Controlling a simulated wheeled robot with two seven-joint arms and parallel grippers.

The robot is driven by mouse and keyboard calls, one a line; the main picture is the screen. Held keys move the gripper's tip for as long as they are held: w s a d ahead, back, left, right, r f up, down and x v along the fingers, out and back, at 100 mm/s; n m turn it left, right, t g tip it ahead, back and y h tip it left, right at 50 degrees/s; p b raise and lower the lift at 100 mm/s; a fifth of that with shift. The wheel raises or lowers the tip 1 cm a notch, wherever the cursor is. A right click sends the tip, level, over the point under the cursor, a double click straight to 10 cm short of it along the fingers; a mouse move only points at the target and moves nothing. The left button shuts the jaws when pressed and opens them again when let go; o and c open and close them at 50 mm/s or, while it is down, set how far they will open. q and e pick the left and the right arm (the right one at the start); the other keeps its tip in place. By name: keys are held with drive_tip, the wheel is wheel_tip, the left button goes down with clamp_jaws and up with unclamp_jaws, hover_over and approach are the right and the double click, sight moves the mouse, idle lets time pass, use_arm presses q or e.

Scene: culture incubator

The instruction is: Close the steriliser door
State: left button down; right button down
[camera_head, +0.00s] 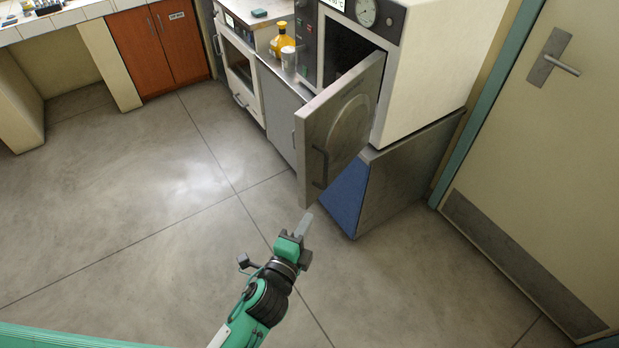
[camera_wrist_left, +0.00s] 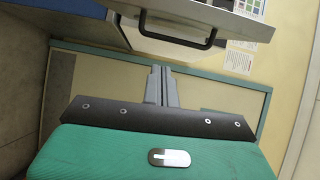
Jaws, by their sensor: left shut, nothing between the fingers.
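The steriliser (camera_head: 430,75) is a white box with a round gauge, on a grey and blue stand. Its grey door (camera_head: 317,130) stands open, swung out toward me, with a dark handle (camera_head: 320,166) on its face. My left gripper (camera_head: 304,225) is shut and empty, just below the door's lower edge in the head view, apart from the handle. In the left wrist view the shut fingers (camera_wrist_left: 161,88) point toward the door (camera_wrist_left: 240,22), whose dark handle (camera_wrist_left: 178,32) lies beyond the fingertips. My right gripper is not in view.
A yellow bottle (camera_head: 282,42) and a white cup (camera_head: 288,58) stand on the counter left of the steriliser. A room door (camera_head: 560,150) is at the right. The grey floor (camera_head: 130,220) at the left is clear.

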sight(309, 179)
use_arm(q)
drive_tip(key=shift+m+t, duration=0.3)
drive_tip(key=w+p, duration=0.1)
drive_tip(key=w, duration=0.2)
drive_tip(key=w+r+p, duration=0.1)
drive_tip(key=w, duration=0.3)
drive_tip(key=w+r+p, duration=0.1)
drive_tip(key=w+p, duration=0.1)
drive_tip(key=w, duration=0.2)
drive_tip(key=shift+w+d+r, duration=0.15)
drive_tip(key=shift+w+d, duration=0.05)
drive_tip(key=shift+a, duration=0.1)
